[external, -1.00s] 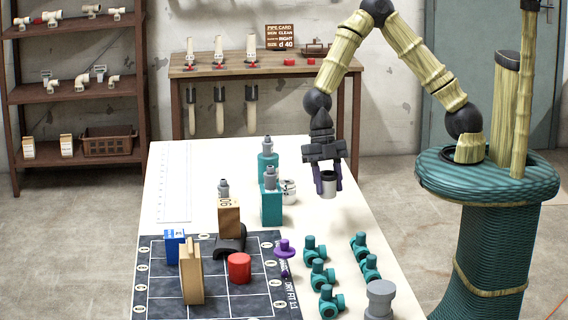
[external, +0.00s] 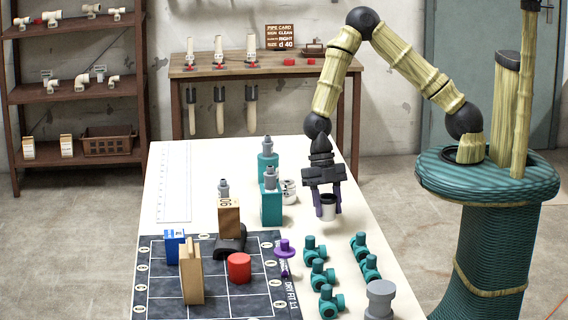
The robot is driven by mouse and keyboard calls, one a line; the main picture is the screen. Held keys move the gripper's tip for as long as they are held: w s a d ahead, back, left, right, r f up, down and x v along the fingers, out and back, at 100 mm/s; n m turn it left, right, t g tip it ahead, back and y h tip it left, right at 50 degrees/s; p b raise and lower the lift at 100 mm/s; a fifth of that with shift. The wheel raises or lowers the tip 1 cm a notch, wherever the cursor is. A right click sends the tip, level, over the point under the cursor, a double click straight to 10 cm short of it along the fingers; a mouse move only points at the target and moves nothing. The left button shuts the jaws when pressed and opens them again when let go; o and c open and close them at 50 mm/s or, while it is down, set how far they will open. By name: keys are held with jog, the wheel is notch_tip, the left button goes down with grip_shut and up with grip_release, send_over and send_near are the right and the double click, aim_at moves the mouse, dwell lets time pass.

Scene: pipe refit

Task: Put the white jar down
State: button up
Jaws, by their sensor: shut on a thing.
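My gripper (external: 327,208) is shut on the white jar (external: 327,212), with one finger on each side of it. The jar is upright, with a dark top. It is over the right part of the white table (external: 350,220), to the right of the teal bottles. I cannot tell for sure whether its base touches the table or hangs a little above it.
A teal block-shaped bottle (external: 271,208) and a white canister (external: 288,192) stand left of the jar. Several teal pipe fittings (external: 314,249) and a grey cylinder (external: 380,299) stand in front. A dark grid mat (external: 160,295) holds a red cylinder (external: 239,268) and blocks.

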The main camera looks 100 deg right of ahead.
aim_at(327, 217)
jog(key=shift+f, duration=1.85)
jog(key=shift+f, duration=0.1)
jog(key=o, duration=1)
jog(key=v, duration=1.2)
jog(key=shift+d, duration=0.1)
